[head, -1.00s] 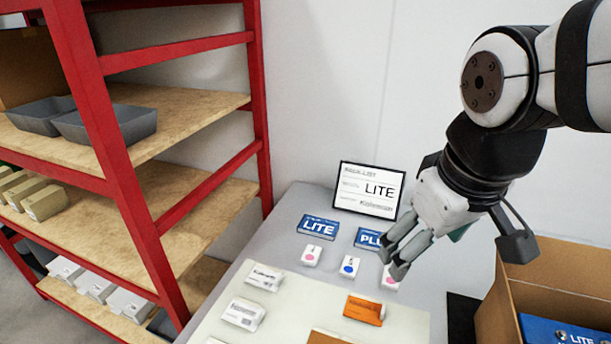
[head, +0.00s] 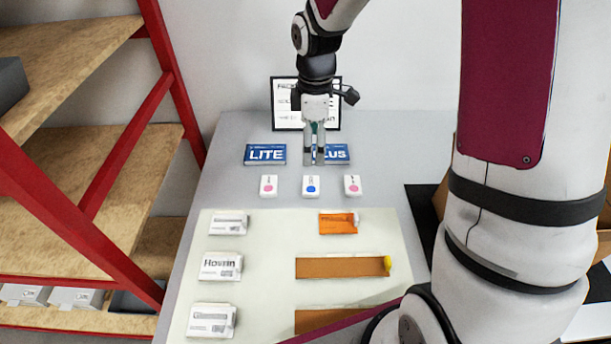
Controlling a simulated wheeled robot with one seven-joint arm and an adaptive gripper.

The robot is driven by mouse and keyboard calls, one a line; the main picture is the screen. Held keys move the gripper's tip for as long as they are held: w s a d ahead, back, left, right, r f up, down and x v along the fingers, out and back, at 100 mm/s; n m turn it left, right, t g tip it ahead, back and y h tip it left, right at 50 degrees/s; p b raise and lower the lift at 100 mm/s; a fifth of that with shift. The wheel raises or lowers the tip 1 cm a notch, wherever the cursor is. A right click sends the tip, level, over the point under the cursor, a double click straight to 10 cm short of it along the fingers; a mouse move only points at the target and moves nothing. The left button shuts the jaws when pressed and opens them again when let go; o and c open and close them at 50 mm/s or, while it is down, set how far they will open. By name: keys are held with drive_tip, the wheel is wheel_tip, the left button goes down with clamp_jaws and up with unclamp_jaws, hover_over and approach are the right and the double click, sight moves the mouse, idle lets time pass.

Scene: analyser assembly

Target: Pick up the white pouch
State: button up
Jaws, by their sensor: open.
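Three white pouches with printed labels lie in a column on the left of the pale mat: a far one (head: 228,223), a middle one (head: 221,266) and a near one (head: 212,321). I cannot tell which of them the task means. My gripper (head: 315,160) points down beyond the mat, empty and open, its fingers in front of the blue PLUS box (head: 337,153). It is apart from the pouches, farther back and to their right.
An orange pouch (head: 338,223) and brown pieces (head: 340,268) lie on the mat's right (head: 265,235). Small white devices (head: 311,186) and a LITE box (head: 265,154) sit behind. A sign (head: 284,105) stands at the back. A red-framed shelf (head: 95,210) borders the left.

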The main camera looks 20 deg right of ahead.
hover_over(311, 184)
wheel_tip(311, 184, down, 8)
drive_tip(key=shift+s+d+f, duration=0.1)
drive_tip(key=shift+d+f, duration=0.05)
drive_tip(key=shift+f, duration=2.6)
drive_tip(key=c, duration=1)
